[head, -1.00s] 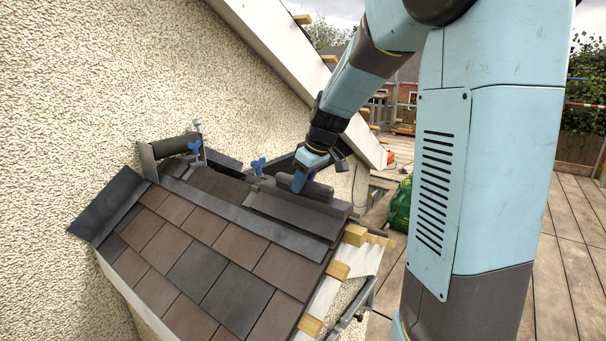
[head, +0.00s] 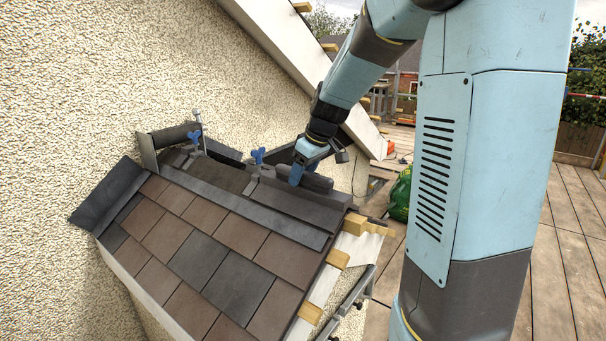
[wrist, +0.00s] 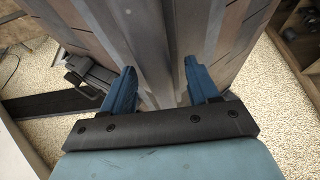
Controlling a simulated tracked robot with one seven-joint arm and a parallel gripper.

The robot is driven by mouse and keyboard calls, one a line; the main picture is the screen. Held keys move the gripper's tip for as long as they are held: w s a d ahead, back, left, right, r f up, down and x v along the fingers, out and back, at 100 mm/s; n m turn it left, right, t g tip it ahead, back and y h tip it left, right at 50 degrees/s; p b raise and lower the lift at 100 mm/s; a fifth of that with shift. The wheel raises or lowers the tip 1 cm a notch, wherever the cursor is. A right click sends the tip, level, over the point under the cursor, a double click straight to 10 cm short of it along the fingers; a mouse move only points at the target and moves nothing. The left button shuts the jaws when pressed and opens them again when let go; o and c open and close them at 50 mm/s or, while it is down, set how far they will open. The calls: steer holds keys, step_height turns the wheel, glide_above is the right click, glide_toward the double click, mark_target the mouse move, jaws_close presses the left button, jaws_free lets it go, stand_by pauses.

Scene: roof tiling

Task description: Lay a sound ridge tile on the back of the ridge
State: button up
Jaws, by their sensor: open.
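The ridge runs along the top of a small tiled roof. A dark grey angled ridge tile (head: 298,205) lies along its right-hand part. Another dark rounded piece (head: 318,182) shows just behind it. My gripper (head: 295,178) points down at the ridge beside these pieces. In the wrist view my gripper (wrist: 160,88) is open, its two blue fingers apart on either side of a grey ridge-shaped surface (wrist: 163,45). Whether the fingers touch it I cannot tell. The far side of the ridge is mostly hidden in the head view.
Brown and grey tiles (head: 190,235) cover the near slope. A green bag (head: 400,196) stands on the deck at right.

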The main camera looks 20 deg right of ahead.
steer(key=v, duration=1.1)
steer(key=s+a+f+m+t+h, duration=0.15)
steer(key=s+m, duration=0.25)
steer(key=s, duration=0.8)
steer(key=s+a+f+m+t+h, duration=0.1)
steer(key=s+f+m, duration=0.15)
steer(key=s, duration=1.05)
steer(key=w+d+r+n+g+y, duration=0.1)
steer(key=w+d+r+n, duration=0.15)
steer(key=w, duration=0.95)
steer(key=w+d+r+n+g+y, duration=0.1)
steer(key=w+r+n+g+y, duration=0.2)
steer(key=w, duration=0.9)
steer(key=shift+n+t+h, duration=0.5)
steer(key=shift+t+h, duration=0.25)
steer(key=x, duration=0.7)
steer(key=shift+w+f, duration=0.15)
steer(key=shift+f, duration=0.05)
steer(key=shift+a+x, duration=0.15)
steer(key=shift+x, duration=1.3)
steer(key=shift+a+x, duration=0.15)
steer(key=shift+x, duration=1.25)
steer(key=shift+w+r, duration=0.15)
steer(key=shift+c, duration=0.3)
